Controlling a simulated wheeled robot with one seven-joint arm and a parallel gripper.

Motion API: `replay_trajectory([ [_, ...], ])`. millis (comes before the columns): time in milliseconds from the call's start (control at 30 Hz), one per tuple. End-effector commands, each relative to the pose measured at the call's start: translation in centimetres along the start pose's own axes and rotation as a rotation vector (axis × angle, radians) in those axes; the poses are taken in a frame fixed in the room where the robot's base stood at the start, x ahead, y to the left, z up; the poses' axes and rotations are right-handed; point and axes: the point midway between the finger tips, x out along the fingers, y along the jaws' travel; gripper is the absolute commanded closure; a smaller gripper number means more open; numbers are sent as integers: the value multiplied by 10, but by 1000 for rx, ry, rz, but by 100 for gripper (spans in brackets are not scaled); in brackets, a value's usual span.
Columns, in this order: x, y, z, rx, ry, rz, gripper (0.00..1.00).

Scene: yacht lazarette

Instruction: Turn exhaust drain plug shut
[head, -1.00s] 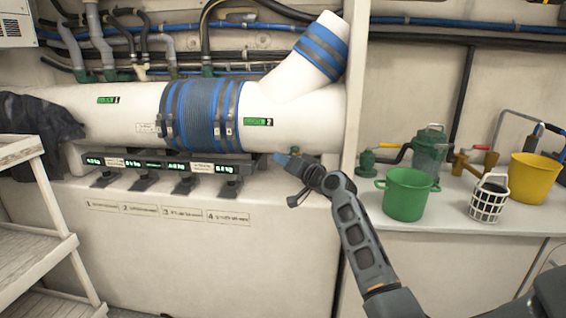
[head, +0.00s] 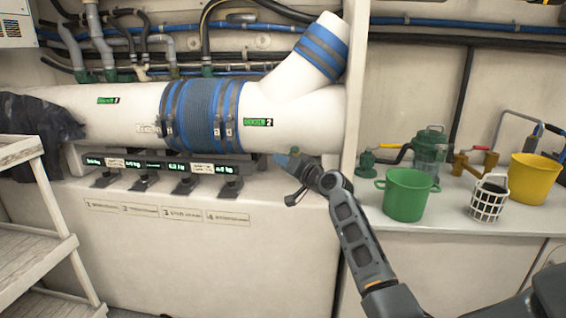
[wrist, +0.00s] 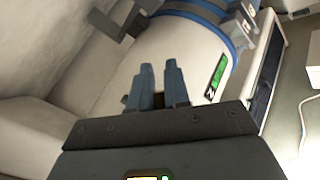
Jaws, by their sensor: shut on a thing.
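The white exhaust pipe (head: 305,110) runs across the left half of the head view, with a blue ribbed sleeve and a green label. My gripper (head: 281,158) is at the underside of the pipe, just right of the lit panel. In the wrist view its two blue-grey fingers (wrist: 160,80) stand close together against the white pipe. A small dark brown piece (wrist: 158,101), seemingly the drain plug, shows between the fingers near their base. The fingers are shut on it. Most of the plug is hidden by the fingers, and its turn angle cannot be told.
A panel (head: 165,163) with lit displays and several black levers sits under the pipe. A green bucket (head: 406,195), a white basket (head: 489,202) and a yellow bucket (head: 535,178) stand on the counter at right. White steps (head: 40,235) are at far left.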

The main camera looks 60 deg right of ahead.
Motion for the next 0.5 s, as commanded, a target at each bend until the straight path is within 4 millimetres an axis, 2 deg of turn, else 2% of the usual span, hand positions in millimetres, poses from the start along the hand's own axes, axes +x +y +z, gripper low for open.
replay_trajectory([
  [500, 2, 0, 5, 128, 101, -84, 100],
])
